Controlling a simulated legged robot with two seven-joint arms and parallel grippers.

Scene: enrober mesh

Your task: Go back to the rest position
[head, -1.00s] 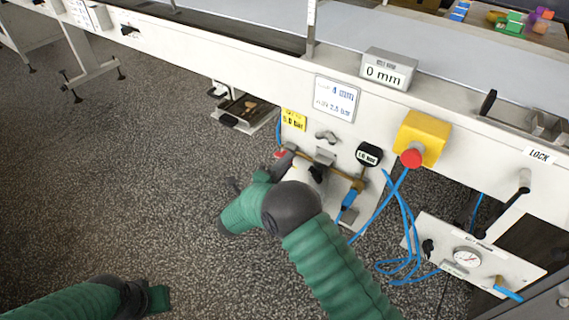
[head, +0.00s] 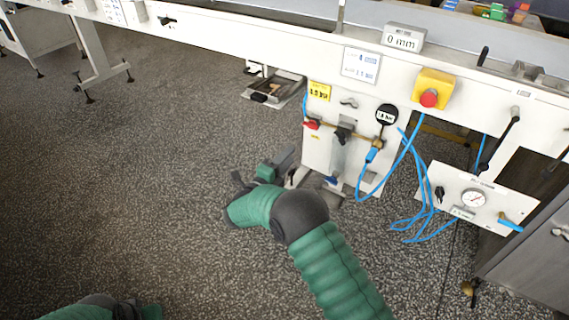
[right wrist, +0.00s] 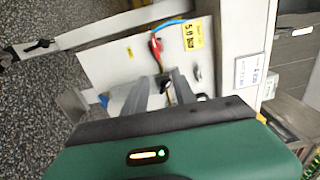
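My right gripper (head: 292,165) is in front of the machine's lower white panel, over the floor and to the left of the valve. In the right wrist view its two grey fingers (right wrist: 160,92) stand apart with nothing visible between them, so it is open and empty. My left gripper (head: 150,311) shows only in part at the bottom left edge; its fingers cannot be made out.
A yellow box with a red button (head: 430,98), a height display (head: 403,38) and a black lever (head: 500,140) are on the machine. Blue hoses (head: 410,190) hang near the gauge panel (head: 474,197). A tray (head: 285,90) is under the machine.

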